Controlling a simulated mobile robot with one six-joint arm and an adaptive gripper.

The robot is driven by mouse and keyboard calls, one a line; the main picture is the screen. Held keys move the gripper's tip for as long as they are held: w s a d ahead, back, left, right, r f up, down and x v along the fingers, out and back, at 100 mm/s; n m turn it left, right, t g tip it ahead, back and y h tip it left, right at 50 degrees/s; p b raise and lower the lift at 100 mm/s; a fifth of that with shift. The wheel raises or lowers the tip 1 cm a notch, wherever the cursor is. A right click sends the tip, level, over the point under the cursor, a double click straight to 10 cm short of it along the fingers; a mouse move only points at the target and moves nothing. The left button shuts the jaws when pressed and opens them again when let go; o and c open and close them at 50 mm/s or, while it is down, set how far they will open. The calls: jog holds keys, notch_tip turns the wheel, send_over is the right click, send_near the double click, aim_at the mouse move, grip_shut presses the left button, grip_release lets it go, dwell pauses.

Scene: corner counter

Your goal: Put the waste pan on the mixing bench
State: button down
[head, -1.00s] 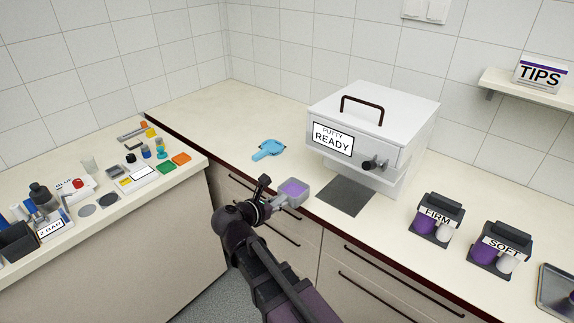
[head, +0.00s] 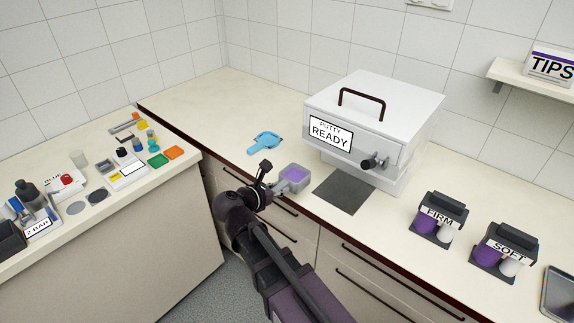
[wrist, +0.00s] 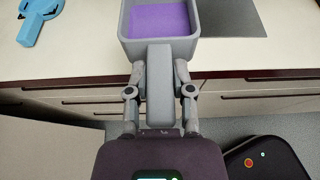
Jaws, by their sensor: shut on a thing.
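My gripper (head: 263,187) is shut on the handle (wrist: 160,90) of a small grey square pan (head: 297,188) with a purple layer inside. I take this to be the waste pan. The wrist view also shows the pan (wrist: 134,50), roughly level, with the handle between both fingers. It appears at the front edge of the corner counter (head: 215,115), left of the dark mat; I cannot tell its height above the top. The left bench (head: 130,190) carries small bottles, pots and coloured blocks. No label shows which surface is the mixing bench.
A white box marked PUTTY READY (head: 375,105) stands behind a dark mat (head: 343,191). A blue, handled item (head: 265,142) lies on the counter. FIRM (head: 440,218) and SOFT (head: 503,250) holders stand to the right. The counter's back left is clear.

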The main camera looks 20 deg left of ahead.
aim_at(294, 187)
jog(key=shift+d, duration=0.1)
jog(key=shift+w+d+r, duration=0.1)
jog(key=shift+w+d, duration=0.1)
jog(key=shift+d, duration=0.45)
jog(key=shift+w+d+r, duration=0.1)
jog(key=shift+w+d, duration=0.1)
jog(key=shift+d, duration=0.4)
jog(key=shift+w+d, duration=0.2)
jog(key=shift+d, duration=0.45)
jog(key=shift+w+a, duration=0.1)
jog(key=w+a, duration=0.3)
jog(key=w+a+f, duration=0.1)
jog(key=w+a, duration=0.2)
jog(key=w, duration=0.1)
jog(key=w+a+b, duration=0.1)
jog(key=w+a, duration=0.2)
jog(key=w, duration=0.1)
jog(key=shift+w+a+f, duration=0.1)
jog(key=shift+f, duration=0.15)
jog(key=shift+a, duration=0.1)
jog(key=shift+w+a, duration=0.3)
jog(key=shift+w, duration=0.1)
jog(key=shift+w+f, duration=0.15)
jog(key=shift+f+b, duration=1.65)
jog(key=shift+b, duration=0.2)
